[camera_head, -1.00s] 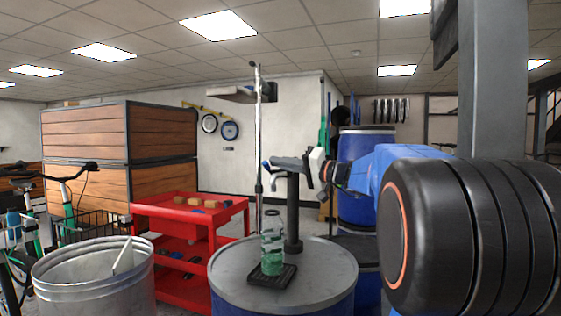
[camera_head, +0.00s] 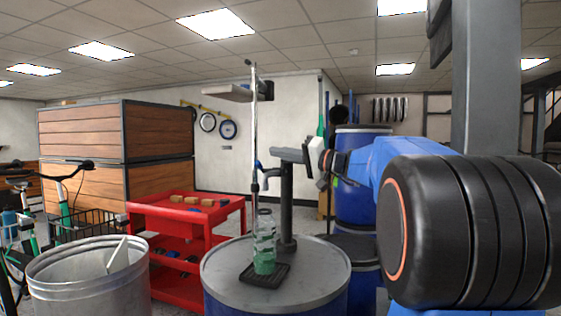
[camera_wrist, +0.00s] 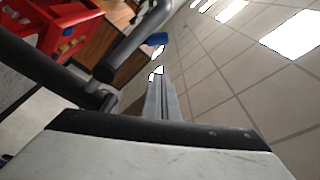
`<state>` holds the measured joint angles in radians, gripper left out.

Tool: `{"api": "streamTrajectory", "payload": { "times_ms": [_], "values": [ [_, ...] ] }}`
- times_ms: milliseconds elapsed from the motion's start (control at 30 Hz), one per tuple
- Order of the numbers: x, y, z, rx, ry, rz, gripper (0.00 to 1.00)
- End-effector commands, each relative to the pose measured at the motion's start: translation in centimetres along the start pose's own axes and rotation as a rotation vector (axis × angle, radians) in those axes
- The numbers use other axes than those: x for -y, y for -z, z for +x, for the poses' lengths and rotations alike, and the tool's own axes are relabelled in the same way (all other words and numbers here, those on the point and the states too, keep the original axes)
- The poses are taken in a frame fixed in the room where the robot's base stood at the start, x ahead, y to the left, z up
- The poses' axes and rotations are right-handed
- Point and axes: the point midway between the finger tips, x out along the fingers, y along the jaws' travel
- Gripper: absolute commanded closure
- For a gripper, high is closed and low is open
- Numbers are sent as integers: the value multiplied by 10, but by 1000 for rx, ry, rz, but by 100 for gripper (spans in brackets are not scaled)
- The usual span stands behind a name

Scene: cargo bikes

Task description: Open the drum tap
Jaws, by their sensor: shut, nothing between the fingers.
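The drum tap (camera_head: 272,176) is a dark bent spout on an upright post above the grey-topped drum (camera_head: 220,268). Its blue lever (camera_head: 260,165) points up at the left end. In the wrist view, the grey spout (camera_wrist: 135,42) and blue lever (camera_wrist: 157,39) lie beyond my fingertips. My gripper (camera_head: 276,150) is shut and empty, level and pointing left beside the top of the post. It also shows in the wrist view (camera_wrist: 157,75), fingers together. A gap to the lever appears to remain. A clear bottle (camera_head: 264,240) with green low down stands on a dark tray (camera_head: 278,277) below the spout.
A red cart (camera_head: 165,213) stands behind on the left, with a metal bin (camera_head: 85,285) in front. A thin upright pole (camera_head: 254,125) rises behind the tap. Blue drums (camera_head: 355,205) stand at the right, near my arm.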

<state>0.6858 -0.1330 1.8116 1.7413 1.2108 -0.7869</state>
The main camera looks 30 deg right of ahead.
Motion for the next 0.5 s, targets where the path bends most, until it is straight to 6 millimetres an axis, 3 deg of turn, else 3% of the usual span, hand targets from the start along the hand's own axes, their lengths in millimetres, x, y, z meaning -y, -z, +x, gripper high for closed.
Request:
{"api": "streamTrajectory", "payload": {
  "times_ms": [500],
  "values": [
    [-4,2,-73,-2,-2,0,100]
  ]
}}
